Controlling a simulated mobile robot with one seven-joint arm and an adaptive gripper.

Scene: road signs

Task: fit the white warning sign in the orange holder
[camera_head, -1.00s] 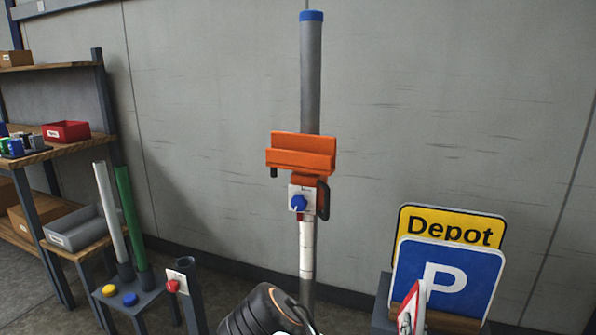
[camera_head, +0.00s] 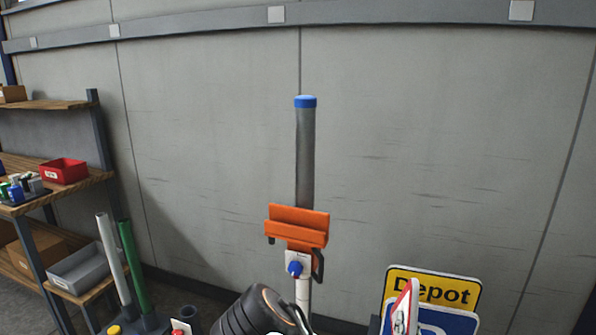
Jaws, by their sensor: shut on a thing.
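The orange holder (camera_head: 297,225) is clamped on a grey post (camera_head: 305,160) with a blue cap. It has a slot-like ledge facing me, and nothing sits in it. A white sign with a red border (camera_head: 404,307), seen nearly edge-on, rises at the bottom edge in front of the blue sign. Its lower part is cut off by the frame. My dark arm link shows at the bottom centre, below and left of the holder. My gripper is below the frame, so its hold on the sign cannot be seen.
A yellow Depot sign (camera_head: 431,288) and a blue sign (camera_head: 447,319) stand at the lower right. A white and a green pole (camera_head: 135,262) stand at the lower left. Shelves with a red bin (camera_head: 64,171) line the left side. The wall around the post's top is bare.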

